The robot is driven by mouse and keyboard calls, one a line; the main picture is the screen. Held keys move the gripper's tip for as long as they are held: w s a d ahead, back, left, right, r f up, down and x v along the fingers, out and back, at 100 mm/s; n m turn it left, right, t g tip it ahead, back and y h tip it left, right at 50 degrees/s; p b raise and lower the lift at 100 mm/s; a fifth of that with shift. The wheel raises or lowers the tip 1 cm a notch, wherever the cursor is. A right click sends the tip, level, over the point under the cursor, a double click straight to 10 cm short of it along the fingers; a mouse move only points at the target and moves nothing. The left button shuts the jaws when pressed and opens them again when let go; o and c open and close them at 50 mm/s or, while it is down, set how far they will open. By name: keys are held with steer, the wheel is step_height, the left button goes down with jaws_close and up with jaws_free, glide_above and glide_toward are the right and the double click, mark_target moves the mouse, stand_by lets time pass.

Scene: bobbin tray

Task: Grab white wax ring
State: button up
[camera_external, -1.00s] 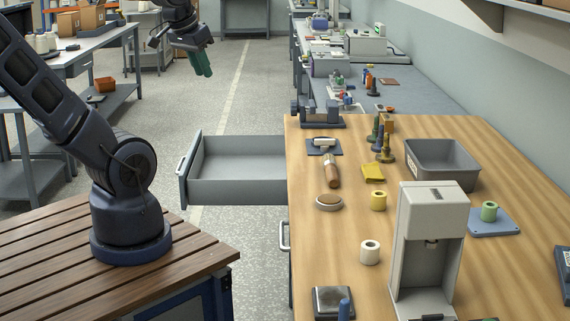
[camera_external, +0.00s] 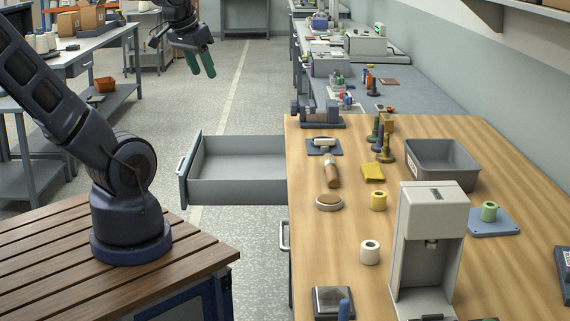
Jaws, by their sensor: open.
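A short white ring-shaped roll (camera_external: 370,252), which looks like the white wax ring, stands upright on the wooden workbench (camera_external: 325,255), left of the grey and white press-like machine. Its round hole faces up. My gripper (camera_external: 203,72) hangs high up at the upper left, out over the floor and far from the white ring. Its two green fingers are apart and point down, with nothing between them.
A grey bin (camera_external: 442,158) is farther back. An open drawer (camera_external: 237,181) sticks out left of the bench.

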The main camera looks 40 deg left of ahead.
steer(key=shift+o, duration=1.2)
steer(key=w+d+f+m, duration=0.3)
steer(key=w+d, duration=0.5)
steer(key=d, duration=0.2)
steer(key=m+g+h, duration=0.3)
steer(key=m+h, duration=0.1)
steer(key=m, duration=0.5)
glide_toward(371, 246)
steer(key=shift+s+d+x, duration=0.1)
steer(key=shift+s+x, duration=0.05)
steer(key=shift+x, duration=1.45)
steer(key=shift+s+d+x, duration=0.1)
steer(key=shift+s+x, duration=0.05)
steer(key=shift+x, duration=1.4)
steer(key=shift+s+d+x, duration=0.1)
steer(key=shift+d+x, duration=0.05)
steer(key=shift+x, duration=1.45)
